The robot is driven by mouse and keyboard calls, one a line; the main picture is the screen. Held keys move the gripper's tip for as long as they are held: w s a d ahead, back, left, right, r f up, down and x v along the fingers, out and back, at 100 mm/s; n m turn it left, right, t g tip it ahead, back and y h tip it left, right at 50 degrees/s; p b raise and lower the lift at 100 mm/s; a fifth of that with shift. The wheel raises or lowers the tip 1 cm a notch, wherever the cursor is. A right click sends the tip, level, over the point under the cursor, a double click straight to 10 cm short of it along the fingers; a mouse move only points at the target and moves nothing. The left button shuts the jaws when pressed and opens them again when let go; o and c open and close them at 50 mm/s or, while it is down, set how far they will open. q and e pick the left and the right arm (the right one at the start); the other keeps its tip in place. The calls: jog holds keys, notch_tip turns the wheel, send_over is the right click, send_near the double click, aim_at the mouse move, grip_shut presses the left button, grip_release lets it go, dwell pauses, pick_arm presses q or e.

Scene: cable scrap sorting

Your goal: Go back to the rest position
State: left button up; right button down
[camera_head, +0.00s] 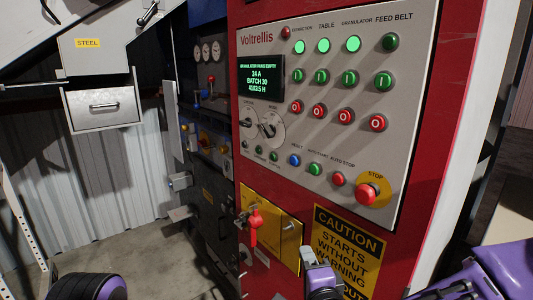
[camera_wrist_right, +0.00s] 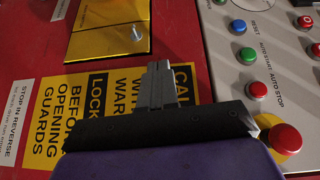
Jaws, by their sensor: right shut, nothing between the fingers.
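My right gripper (camera_head: 309,255) is at the bottom of the head view, in front of the red machine's lower front, beside the yellow caution sign (camera_head: 346,250). Its grey fingers (camera_wrist_right: 158,70) are together and empty in the right wrist view, over the same sign. They cover part of the lettering; I cannot tell whether they touch the panel. My left gripper is not in view; only a purple part of my arm shows at the lower left.
The control panel (camera_head: 410,100) has several green and red buttons and a red stop button (camera_head: 367,192), also in the wrist view (camera_wrist_right: 284,138). A red lockout handle (camera_head: 254,226) projects from a yellow plate (camera_head: 284,256). A steel drawer (camera_head: 103,109) is at left; floor (camera_head: 150,245) there is clear.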

jog(key=s+d+f+n+g+h, duration=0.1)
jog(key=s+d+f+n+g, duration=0.15)
jog(key=s+f, duration=0.45)
jog(key=s+d+f+n+g, duration=0.2)
jog(key=d+f+g, duration=0.15)
jog(key=f, duration=0.75)
jog(key=s+d+f+n+g+h, duration=0.1)
jog(key=s+d+f+n+g, duration=0.15)
jog(key=s+f, duration=0.45)
jog(key=s+d+f+n+g+h, duration=0.1)
jog(key=s+d+f+g, duration=0.2)
jog(key=s+d+f, duration=0.3)
jog(key=s+d+f+n+g+h, duration=0.1)
jog(key=s+d+f+g+h, duration=0.1)
jog(key=s+d+f, duration=0.4)
jog(key=s+g, duration=0.1)
jog(key=s, duration=0.3)
jog(key=shift+s, duration=0.2)
